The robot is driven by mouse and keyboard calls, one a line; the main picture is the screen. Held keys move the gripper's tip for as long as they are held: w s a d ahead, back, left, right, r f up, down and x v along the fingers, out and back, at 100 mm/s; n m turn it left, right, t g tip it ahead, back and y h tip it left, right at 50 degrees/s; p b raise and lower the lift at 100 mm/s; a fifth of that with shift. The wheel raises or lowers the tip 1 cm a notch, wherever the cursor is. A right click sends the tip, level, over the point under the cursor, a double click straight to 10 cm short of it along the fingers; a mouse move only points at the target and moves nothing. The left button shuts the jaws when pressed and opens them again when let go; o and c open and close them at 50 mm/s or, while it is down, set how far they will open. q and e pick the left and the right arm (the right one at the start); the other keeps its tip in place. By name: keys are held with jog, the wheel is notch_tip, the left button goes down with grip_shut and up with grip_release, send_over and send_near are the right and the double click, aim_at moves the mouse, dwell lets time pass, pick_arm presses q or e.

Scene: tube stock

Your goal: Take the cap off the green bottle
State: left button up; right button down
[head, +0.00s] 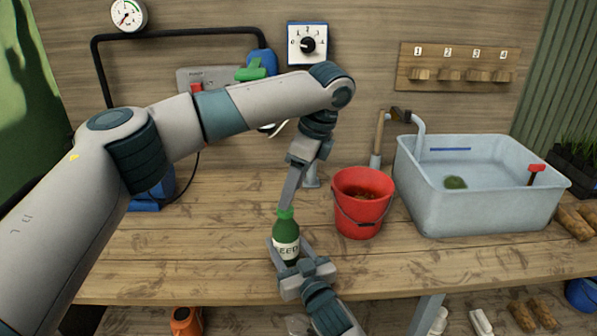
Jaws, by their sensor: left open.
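The green bottle (286,233) stands upright near the front of the wooden bench, with a pale label that reads in part "EED". Its green cap (285,213) is on top. My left gripper (287,203) points down from above, with its fingertips just over or beside the cap. It is open, and I cannot tell whether a finger touches the cap. My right gripper (288,252) comes from the front, its fingers on both sides of the bottle's lower body, and appears shut on it. The bottle's base is hidden behind this gripper.
A red bucket (362,203) stands close to the right of the bottle. A grey water basin (475,215) with a tap is further right. A dial (307,44) and numbered pegs (460,66) are on the back wall. The bench left of the bottle is clear.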

aim_at(281, 214)
pick_arm(q)
jog(key=shift+x, duration=2.3)
jog(key=c, duration=1.3)
jog(key=n+g, duration=0.1)
jog(key=n, duration=0.2)
jog(key=shift+w+d, duration=0.1)
jog(key=n+g, duration=0.1)
jog(key=n, duration=0.3)
jog(key=shift+w+n, duration=0.15)
jog(key=shift+n, duration=0.15)
jog(key=n, duration=0.2)
jog(key=n+g, duration=0.1)
jog(key=n, duration=0.2)
jog(key=shift+w+a+r+n+g+h, duration=0.1)
jog(key=shift+a+n+g+h, duration=0.1)
jog(key=shift+n+g+h, duration=0.15)
jog(key=shift+r, duration=0.2)
jog(key=shift+r, duration=0.75)
